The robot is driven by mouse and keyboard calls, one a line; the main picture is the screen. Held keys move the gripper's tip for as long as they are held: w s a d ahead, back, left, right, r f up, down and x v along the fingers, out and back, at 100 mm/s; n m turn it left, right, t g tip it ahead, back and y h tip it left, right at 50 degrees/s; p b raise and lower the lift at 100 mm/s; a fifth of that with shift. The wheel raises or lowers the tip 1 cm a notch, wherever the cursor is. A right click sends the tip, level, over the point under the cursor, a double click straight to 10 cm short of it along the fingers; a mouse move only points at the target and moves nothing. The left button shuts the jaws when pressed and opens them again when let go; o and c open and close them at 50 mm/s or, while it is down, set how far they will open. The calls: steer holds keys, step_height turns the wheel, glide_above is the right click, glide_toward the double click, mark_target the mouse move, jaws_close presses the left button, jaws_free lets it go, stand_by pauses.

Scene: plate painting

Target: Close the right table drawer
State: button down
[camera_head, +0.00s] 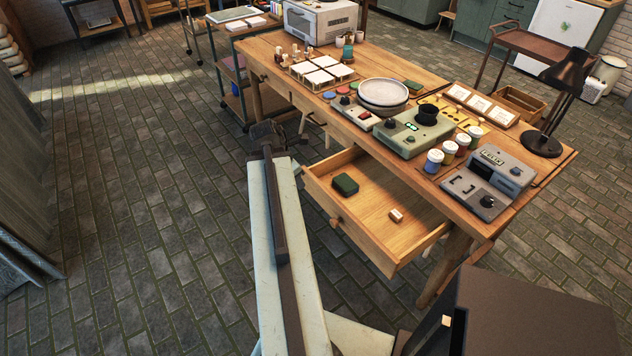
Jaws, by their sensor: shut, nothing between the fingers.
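The right table drawer (345,227) is pulled well out from the front of the wooden table (445,185). Its round wooden knob (336,222) is on the front panel, which faces the lower left. Inside the drawer lie a dark green box (345,184) and a small pale-and-brown block (396,215). My gripper (268,131) is at the far end of my raised arm, to the upper left of the drawer in the picture and apart from it. It is shut and empty; its fingertips are small and dark here.
A pale plate stack (383,93), a green device (413,134), paint jars (434,161), a grey device (485,182) and a black lamp (560,95) crowd the tabletop. A cart (235,103) stands at the table's far left end. Brick floor (130,200) lies clear to the left.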

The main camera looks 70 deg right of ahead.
mark_target(318, 190)
steer(key=shift+s+d+f+b, duration=0.65)
steer(key=shift+d+f+b, duration=0.4)
steer(key=shift+f+b, duration=0.45)
steer(key=shift+s+d+f+b, duration=0.7)
steer(key=shift+d+f+b, duration=0.4)
steer(key=shift+f+b, duration=0.4)
steer(key=shift+s+d+f+b, duration=0.65)
steer(key=shift+d+f+b, duration=0.4)
steer(key=shift+f+b, duration=0.45)
steer(key=shift+f, duration=0.1)
